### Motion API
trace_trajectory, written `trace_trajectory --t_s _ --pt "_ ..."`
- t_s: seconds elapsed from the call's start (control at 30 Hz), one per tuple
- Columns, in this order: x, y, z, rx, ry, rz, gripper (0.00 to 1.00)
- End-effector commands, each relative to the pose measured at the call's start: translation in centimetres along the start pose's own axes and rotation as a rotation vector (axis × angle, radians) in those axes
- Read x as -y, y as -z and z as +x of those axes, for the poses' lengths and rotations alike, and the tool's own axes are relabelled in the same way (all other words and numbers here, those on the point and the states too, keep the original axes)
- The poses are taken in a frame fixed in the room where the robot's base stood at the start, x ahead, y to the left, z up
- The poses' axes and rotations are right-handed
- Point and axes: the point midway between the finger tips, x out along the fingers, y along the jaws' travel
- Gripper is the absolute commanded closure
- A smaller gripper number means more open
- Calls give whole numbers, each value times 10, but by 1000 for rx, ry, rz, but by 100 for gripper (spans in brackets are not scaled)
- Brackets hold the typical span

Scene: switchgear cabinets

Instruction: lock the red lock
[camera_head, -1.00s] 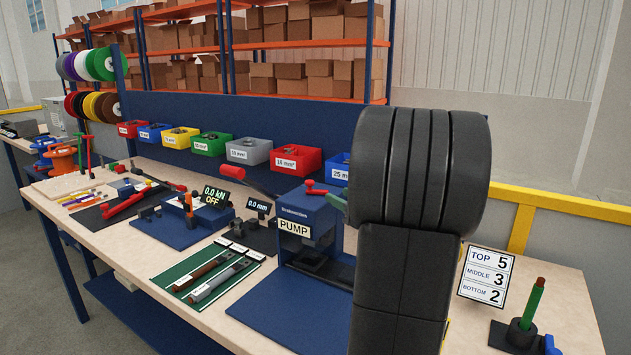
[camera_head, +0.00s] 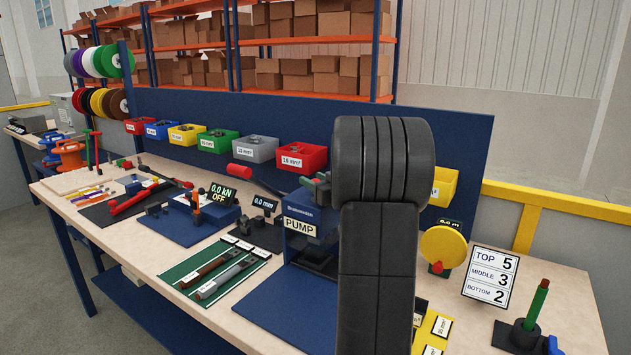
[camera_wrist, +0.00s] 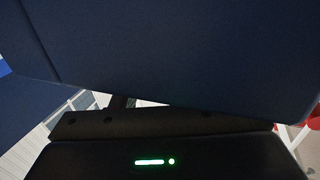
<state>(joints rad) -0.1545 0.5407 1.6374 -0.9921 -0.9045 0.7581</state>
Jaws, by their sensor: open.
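A small red part (camera_head: 306,181) shows at the top of the blue pump unit (camera_head: 300,205), beside a green piece, partly behind my arm. I cannot tell for sure that it is the red lock. A red-handled lever (camera_head: 243,175) reaches up left of the pump. My gripper is hidden behind my arm in the head view. In the wrist view, the body of my gripper (camera_wrist: 155,150) shows along the bottom with a green light; its fingertips cannot be made out. A dark blue surface (camera_wrist: 170,60) fills most of that view, very close. A red shape (camera_wrist: 314,122) shows at its right edge.
The bench carries a green mat (camera_head: 185,280) with tools left of the pump. Coloured bins (camera_head: 300,158) line the back panel. A yellow disc (camera_head: 443,248), a number sign (camera_head: 490,277) and a green rod on a stand (camera_head: 536,305) are at right.

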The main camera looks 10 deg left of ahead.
Motion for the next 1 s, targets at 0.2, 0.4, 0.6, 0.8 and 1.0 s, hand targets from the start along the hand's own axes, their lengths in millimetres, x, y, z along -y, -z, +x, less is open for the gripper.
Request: trace_trajectory --t_s 0.2,0.4,0.6,0.8,1.0 --pt "0 0 0 0 0 0 79" --pt "0 0 0 0 -1 0 100" --pt "-1 -2 3 -6 -72 -6 100" --pt "-5 -3 6 -8 -199 -7 100" --pt "-8 -1 7 -4 -265 -2 100"
